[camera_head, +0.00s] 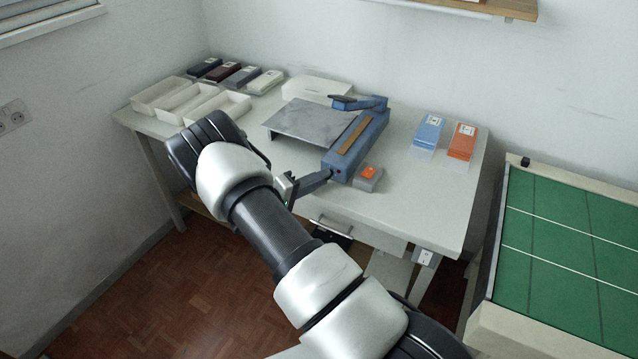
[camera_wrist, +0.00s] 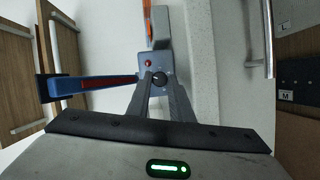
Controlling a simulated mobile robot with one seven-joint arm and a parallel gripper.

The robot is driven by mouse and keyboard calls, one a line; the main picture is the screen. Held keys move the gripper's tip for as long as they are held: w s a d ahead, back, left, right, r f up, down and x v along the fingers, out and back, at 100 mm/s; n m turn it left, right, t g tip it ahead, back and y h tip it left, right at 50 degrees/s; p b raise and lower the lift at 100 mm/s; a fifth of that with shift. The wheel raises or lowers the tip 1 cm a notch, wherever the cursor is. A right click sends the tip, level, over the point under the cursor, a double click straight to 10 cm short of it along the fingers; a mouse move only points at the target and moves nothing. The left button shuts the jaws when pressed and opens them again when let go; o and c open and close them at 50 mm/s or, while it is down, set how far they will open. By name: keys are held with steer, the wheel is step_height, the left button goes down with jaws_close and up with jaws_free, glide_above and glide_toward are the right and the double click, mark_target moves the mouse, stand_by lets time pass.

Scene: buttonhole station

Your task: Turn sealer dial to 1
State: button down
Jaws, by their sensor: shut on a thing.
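The blue sealer (camera_head: 357,146) stands on the white table with a grey plate at its left and a raised lever arm. Its near end shows in the wrist view (camera_wrist: 174,45), with a small red light (camera_wrist: 149,63) and a round dark dial (camera_wrist: 160,79). My gripper (camera_head: 327,175) reaches the sealer's near end from the lower left. In the wrist view my gripper (camera_wrist: 160,82) has its two grey fingers closed on the dial, one on each side. The dial's markings cannot be read. In the head view the dial is too small to make out clearly.
A grey box with an orange top (camera_head: 369,174) sits just right of the sealer. Blue (camera_head: 427,133) and orange (camera_head: 461,141) card stacks are farther right. White trays (camera_head: 217,106) stand at left. A drawer handle (camera_head: 331,228) is below the table edge.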

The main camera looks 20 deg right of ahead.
steer(key=shift+a+f+n+h+b, duration=0.15)
steer(key=shift+n+h+b, duration=0.3)
steer(key=shift+n, duration=0.35)
steer(key=shift+w, duration=0.1)
steer(key=c, duration=1.6)
jaws_free()
steer(key=shift+s+f, duration=0.1)
steer(key=shift+s, duration=0.1)
